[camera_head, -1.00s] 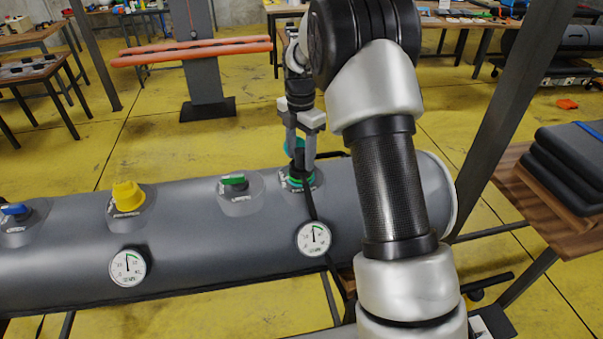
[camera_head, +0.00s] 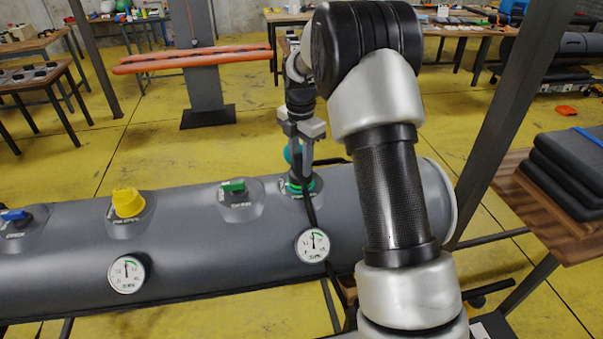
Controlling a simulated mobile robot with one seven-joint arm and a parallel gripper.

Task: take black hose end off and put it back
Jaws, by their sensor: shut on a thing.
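The black hose end (camera_head: 297,180) is at the rightmost valve on the grey inflatable tube (camera_head: 190,237). My gripper (camera_head: 300,172) is shut on it from above, with the fingers on either side. A teal-green ring (camera_head: 302,188) shows around the base of the hose end. The black hose (camera_head: 309,209) runs down the front of the tube past a gauge. My gripper partly hides the hose end, so I cannot tell whether it is fully seated in the valve.
A green-capped valve (camera_head: 233,186), a yellow cap (camera_head: 127,203) and a blue-capped valve (camera_head: 15,215) line the tube to the left. Two round gauges (camera_head: 127,274) sit on its front. A dark post (camera_head: 513,110) and a wooden table with black folded items (camera_head: 575,165) stand at right.

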